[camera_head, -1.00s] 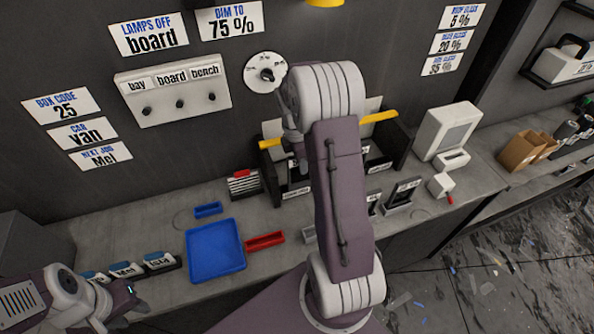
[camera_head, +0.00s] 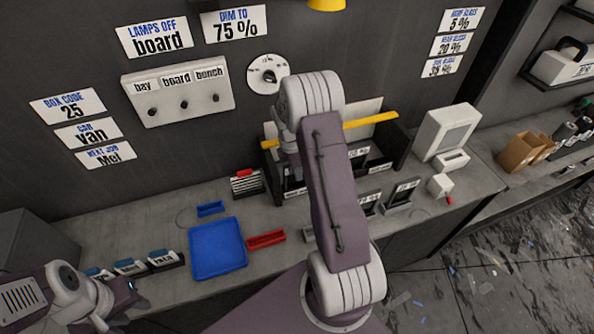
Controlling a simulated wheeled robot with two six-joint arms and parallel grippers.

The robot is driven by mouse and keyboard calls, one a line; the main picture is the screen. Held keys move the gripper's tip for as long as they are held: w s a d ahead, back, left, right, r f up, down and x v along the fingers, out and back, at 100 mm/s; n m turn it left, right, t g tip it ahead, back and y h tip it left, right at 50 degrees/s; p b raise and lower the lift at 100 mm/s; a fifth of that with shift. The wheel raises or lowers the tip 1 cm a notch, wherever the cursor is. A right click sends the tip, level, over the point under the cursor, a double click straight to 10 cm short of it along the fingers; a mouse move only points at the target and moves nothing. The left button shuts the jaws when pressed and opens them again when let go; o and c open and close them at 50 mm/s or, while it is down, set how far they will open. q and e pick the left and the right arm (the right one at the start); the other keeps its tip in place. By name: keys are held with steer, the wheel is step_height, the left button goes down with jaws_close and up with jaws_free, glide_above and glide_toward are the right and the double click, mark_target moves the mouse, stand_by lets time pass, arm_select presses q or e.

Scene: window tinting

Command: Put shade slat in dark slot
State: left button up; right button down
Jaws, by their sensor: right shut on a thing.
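A dark rack (camera_head: 403,137) with a yellow bar (camera_head: 372,122) across it stands against the wall, with white labels along its front. My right arm hides its middle, so I cannot tell which slot is the dark one. My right gripper (camera_head: 290,160) is mostly hidden behind my own arm, at the left part of the rack. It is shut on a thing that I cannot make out. I cannot pick out the shade slat. My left gripper (camera_head: 128,293) is low at the left, by the bench's front edge, and its fingers are too unclear to read.
A blue tray (camera_head: 217,250), a red tray (camera_head: 267,240) and a small blue tray (camera_head: 210,209) lie on the bench. Labelled blocks (camera_head: 130,268) sit left of them. Small dark stands (camera_head: 400,195) and a white monitor (camera_head: 446,131) are to the right.

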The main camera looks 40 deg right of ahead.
steer(key=c, duration=1.5)
jaws_free()
steer(key=shift+o, duration=0.2)
steer(key=shift+w+d+f, duration=0.1)
